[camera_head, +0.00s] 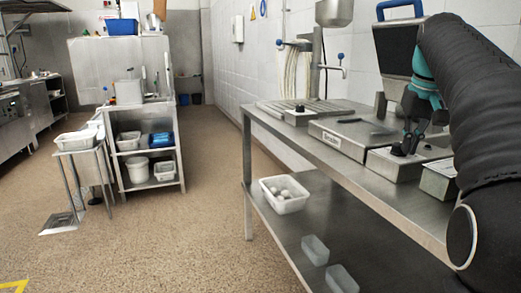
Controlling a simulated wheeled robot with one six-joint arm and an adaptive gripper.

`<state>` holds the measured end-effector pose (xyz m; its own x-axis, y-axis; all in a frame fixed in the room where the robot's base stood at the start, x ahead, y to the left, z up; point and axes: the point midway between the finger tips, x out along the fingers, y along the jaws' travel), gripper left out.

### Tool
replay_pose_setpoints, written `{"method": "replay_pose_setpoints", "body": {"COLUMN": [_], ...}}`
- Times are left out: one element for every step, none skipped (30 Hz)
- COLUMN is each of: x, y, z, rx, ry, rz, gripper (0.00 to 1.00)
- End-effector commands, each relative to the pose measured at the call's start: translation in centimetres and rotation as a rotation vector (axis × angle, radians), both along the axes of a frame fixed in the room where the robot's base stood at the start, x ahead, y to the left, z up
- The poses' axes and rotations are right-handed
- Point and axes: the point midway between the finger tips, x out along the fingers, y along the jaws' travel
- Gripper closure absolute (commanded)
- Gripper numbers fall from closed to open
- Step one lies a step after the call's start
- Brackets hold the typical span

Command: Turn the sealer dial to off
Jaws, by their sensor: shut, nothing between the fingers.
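A low metal unit (345,133) with a small label plate on its front stands on the steel table at right; the label is too small to read surely. At its right, a metal box (390,165) carries a small black knob (398,150) on top. My gripper (408,145) points down over this box, its fingertips at or just beside the knob. It looks shut with nothing held. I cannot tell whether it touches the knob, and the dial marks cannot be read.
A dark screen with a blue handle (401,9) stands behind my gripper. A small metal container (438,180) sits close on the right. The steel table (340,168) has a lower shelf with a white basket (284,194). Open floor lies to the left.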

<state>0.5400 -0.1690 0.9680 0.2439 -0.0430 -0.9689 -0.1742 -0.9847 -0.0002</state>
Motion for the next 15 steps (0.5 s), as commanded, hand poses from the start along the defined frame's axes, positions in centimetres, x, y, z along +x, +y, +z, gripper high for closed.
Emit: {"method": "replay_pose_setpoints", "body": {"x": [0.02,0.03,0.05,0.06,0.07,0.08,0.08,0.09,0.10,0.10,0.10,0.12,0.12,0.12,0.12], "y": [-0.14,-0.20,-0.27,-0.31,-0.36,-0.41,-0.44,-0.46,-0.48,-0.50,-0.50,-0.49,-0.49,-0.48,-0.48], "z": [0.00,0.01,0.00,0.01,0.01,0.02,0.02,0.02,0.03,0.03,0.03,0.03,0.03,0.03,0.03], "rx": [0.000,0.000,0.000,0.000,0.000,0.000,0.000,0.000,0.000,0.000,-0.001,0.000,0.000,0.000,0.000], "ry": [0.000,0.000,0.000,0.000,-0.001,-0.001,-0.001,-0.001,-0.001,-0.001,-0.001,-0.002,-0.002,-0.002,-0.002], "rz": [-0.001,-0.001,-0.001,-0.001,-0.001,-0.001,-0.001,-0.001,-0.001,-0.001,-0.001,-0.001,0.000,0.000,0.000], "gripper": [1.00,1.00,1.00,1.00,1.00,1.00,1.00,1.00,1.00,1.00,1.00,1.00,1.00,1.00,1.00]}}
